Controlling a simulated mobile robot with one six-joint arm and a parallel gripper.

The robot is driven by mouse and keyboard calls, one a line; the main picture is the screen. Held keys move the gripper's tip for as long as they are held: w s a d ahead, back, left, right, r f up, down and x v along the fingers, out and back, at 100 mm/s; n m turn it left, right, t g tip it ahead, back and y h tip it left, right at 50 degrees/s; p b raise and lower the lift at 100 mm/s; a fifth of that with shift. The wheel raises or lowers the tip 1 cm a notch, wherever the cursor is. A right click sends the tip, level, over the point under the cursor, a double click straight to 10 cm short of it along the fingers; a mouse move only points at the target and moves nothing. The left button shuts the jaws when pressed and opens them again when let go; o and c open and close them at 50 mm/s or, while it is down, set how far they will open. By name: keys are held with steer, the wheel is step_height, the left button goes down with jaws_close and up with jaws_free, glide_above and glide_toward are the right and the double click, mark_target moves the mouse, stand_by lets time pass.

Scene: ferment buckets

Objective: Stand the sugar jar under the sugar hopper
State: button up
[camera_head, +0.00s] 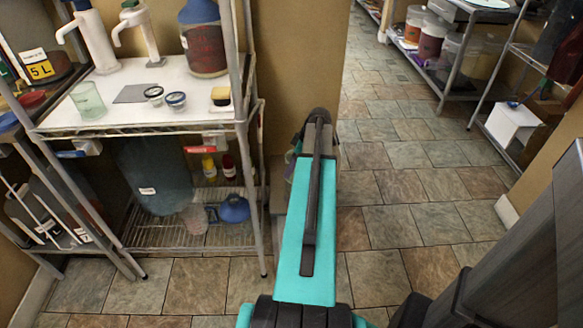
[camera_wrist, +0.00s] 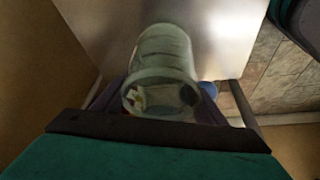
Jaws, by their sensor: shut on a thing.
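The sugar jar (camera_wrist: 165,62) appears as a pale, translucent, round-walled jar in the middle of the wrist view. Its open round end faces the camera, with light and dark patches inside that I cannot make out. My gripper (camera_wrist: 163,95) is shut on the jar, with dark fingers on both sides, partly hidden by the jar. In the head view my arm covers most of the gripper and jar, low in front of the tan wall's end. I cannot pick out a sugar hopper in either view.
A wire rack (camera_head: 245,110) on the left holds a white board with a green glass (camera_head: 88,100), small lidded tubs and bottles. A big blue bottle (camera_head: 160,175) and a blue jug (camera_head: 233,208) stand lower. The tiled floor (camera_head: 420,190) is open to the right.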

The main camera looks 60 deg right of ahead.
steer(key=shift+f, duration=0.8)
steer(key=shift+f, duration=0.1)
steer(key=o, duration=1.3)
steer(key=shift+c, duration=0.2)
steer(key=v, duration=1.2)
